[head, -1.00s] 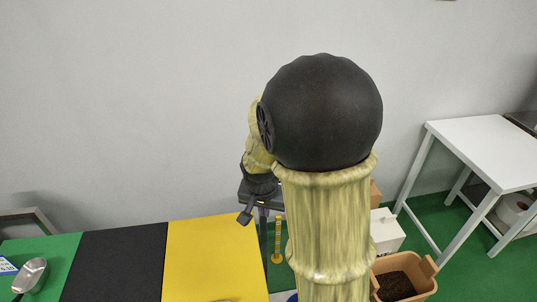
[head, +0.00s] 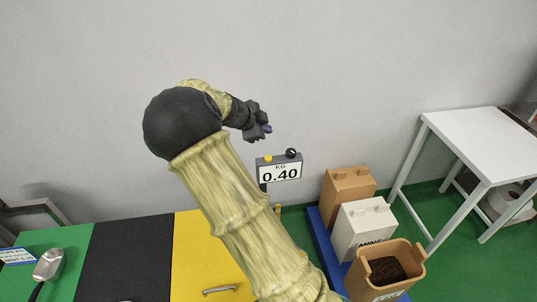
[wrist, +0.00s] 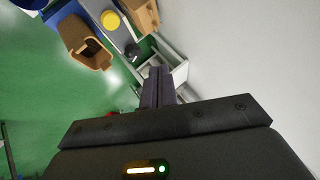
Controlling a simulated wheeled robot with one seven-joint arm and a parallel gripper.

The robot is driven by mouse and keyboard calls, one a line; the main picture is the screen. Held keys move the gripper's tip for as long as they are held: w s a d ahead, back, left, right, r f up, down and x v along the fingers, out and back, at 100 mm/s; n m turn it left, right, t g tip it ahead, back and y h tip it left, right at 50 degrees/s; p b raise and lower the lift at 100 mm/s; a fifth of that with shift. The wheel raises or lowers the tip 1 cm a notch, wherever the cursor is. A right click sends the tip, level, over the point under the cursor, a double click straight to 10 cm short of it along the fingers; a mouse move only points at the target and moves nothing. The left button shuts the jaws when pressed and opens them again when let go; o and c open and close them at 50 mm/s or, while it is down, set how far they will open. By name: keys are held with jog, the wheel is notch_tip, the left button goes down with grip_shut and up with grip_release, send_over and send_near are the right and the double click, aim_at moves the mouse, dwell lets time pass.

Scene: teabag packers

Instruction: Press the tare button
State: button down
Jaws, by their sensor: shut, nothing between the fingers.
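I see no label telling which is tare. My gripper (head: 265,131) is shut and empty, above the display and apart from it in the head view. In the wrist view the shut fingers (wrist: 158,82) point forward; the yellow button (wrist: 110,20) lies up and left of them, and the black knob (wrist: 132,51) is closer to their tips.
Tan box (head: 348,184), white box (head: 362,226) and open tan bin (head: 390,252) with dark contents stand on a blue platform right of the display. A white table (head: 470,145) stands farther right. A metal scoop (head: 48,264) lies on the green surface at left.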

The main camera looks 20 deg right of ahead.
jog(key=shift+f, duration=0.2)
jog(key=b, duration=0.3)
send_over(266, 159)
notch_tip(266, 159, down, 7)
jog(key=shift+w+a+f, duration=0.1)
jog(key=shift+w+f, duration=0.05)
jog(key=shift+f+b, duration=0.65)
jog(key=shift+b, duration=0.05)
jog(key=shift+f+b, duration=0.9)
jog(key=shift+b, duration=0.7)
dwell(2.3)
jog(key=shift+r, duration=0.9)
jog(key=shift+r+p, duration=1.25)
jog(key=shift+r, duration=1.3)
